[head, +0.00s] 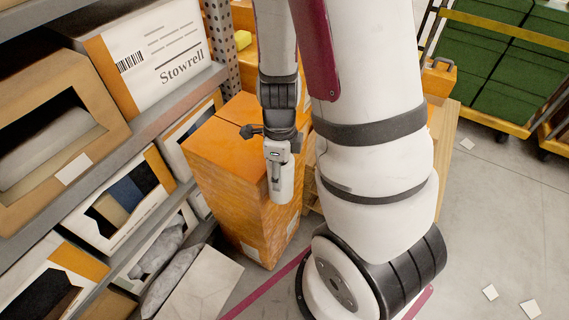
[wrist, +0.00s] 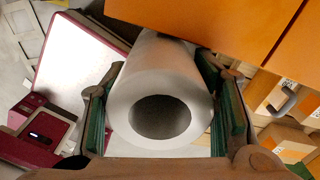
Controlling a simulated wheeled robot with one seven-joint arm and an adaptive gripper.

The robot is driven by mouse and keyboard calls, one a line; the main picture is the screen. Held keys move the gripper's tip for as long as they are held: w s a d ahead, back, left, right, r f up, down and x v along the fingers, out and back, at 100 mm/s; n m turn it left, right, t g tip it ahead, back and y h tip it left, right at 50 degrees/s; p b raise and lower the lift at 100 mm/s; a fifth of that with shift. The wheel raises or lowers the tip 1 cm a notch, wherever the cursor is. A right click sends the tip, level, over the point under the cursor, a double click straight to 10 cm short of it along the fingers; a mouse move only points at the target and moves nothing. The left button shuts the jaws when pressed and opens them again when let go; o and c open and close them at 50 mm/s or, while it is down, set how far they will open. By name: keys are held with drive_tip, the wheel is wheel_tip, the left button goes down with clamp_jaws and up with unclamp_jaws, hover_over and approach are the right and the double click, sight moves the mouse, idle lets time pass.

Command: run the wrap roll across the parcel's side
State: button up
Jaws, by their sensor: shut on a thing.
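The wrap roll (wrist: 165,72) is a whitish cylinder with a hollow, dark core. In the wrist view my gripper (wrist: 158,98) is shut on it, with a green-padded finger on each side and its open end towards the camera. The parcel (head: 232,150) is a tall orange box, standing upright beside the rack in the head view. Its orange surface (wrist: 225,25) fills the upper right of the wrist view, close beyond the roll; I cannot tell if they touch.
A rack (head: 140,130) with several boxes, one a Stowrell carton (head: 150,50), stands close on the parcel's left. Green crates (head: 520,75) on an orange-edged trolley stand at the upper right. The floor (head: 485,220) at right is open, with a few white scraps.

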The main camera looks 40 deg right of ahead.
drive_tip(key=shift+s+a+p, duration=0.25)
drive_tip(key=shift+a+p, duration=0.5)
drive_tip(key=shift+a, duration=0.05)
drive_tip(key=shift+s+a+p, duration=0.2)
drive_tip(key=shift+a+p, duration=0.5)
drive_tip(key=shift+a, duration=0.1)
drive_tip(key=w+d, duration=0.1)
drive_tip(key=d, duration=0.5)
drive_tip(key=shift+w, duration=0.35)
drive_tip(key=w+d, duration=0.3)
drive_tip(key=d, duration=0.5)
drive_tip(key=w+d, duration=0.3)
drive_tip(key=d, duration=0.5)
drive_tip(key=shift+w+d+b, duration=0.2)
drive_tip(key=shift+d+b, duration=0.15)
drive_tip(key=shift+b, duration=0.05)
idle(1.8)
drive_tip(key=shift+s, duration=0.15)
drive_tip(key=s+d, duration=0.2)
drive_tip(key=s, duration=0.4)
drive_tip(key=shift+s+d, duration=0.15)
drive_tip(key=shift+s, duration=0.05)
